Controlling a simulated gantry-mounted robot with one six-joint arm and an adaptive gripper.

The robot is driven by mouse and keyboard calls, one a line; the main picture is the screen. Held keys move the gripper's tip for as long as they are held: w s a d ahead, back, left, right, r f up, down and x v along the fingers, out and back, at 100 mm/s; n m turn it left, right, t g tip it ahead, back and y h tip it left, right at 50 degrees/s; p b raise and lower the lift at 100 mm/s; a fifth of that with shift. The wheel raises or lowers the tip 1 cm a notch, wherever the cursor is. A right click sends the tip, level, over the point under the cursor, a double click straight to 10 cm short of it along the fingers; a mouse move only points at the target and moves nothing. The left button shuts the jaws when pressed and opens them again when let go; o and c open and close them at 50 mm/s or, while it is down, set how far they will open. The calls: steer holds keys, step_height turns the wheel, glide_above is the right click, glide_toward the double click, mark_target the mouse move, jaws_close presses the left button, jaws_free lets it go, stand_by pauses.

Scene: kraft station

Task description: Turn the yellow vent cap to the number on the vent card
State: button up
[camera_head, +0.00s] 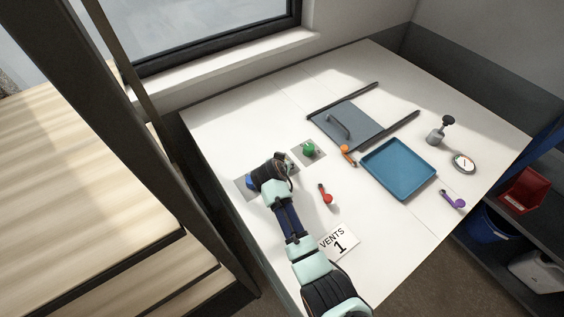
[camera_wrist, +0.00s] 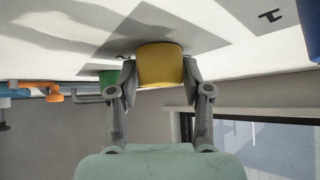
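The yellow vent cap (camera_wrist: 160,66) stands on a grey plate in the wrist view. My gripper (camera_wrist: 159,72) has one finger on each side of it, and both fingers appear to touch its sides. In the head view my gripper (camera_head: 275,172) hides the yellow cap. The vent card (camera_head: 338,241) lies on the table beside my forearm and reads "VENTS 1". A dark mark like a "1" (camera_wrist: 270,15) shows on the surface in the wrist view. The yellow cap's pointer cannot be made out.
A green cap (camera_head: 309,150) and a blue cap (camera_head: 249,181) stand close on either side of my gripper. Red (camera_head: 326,195), orange (camera_head: 347,154) and purple (camera_head: 453,200) scoops, a blue tray (camera_head: 372,181), a grey handled panel (camera_head: 357,120), a stamp-like tool (camera_head: 437,134) and a dial (camera_head: 463,161) lie farther right.

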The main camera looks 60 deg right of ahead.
steer(key=shift+o, duration=1.1)
steer(key=shift+r, duration=0.15)
steer(key=v, duration=1.2)
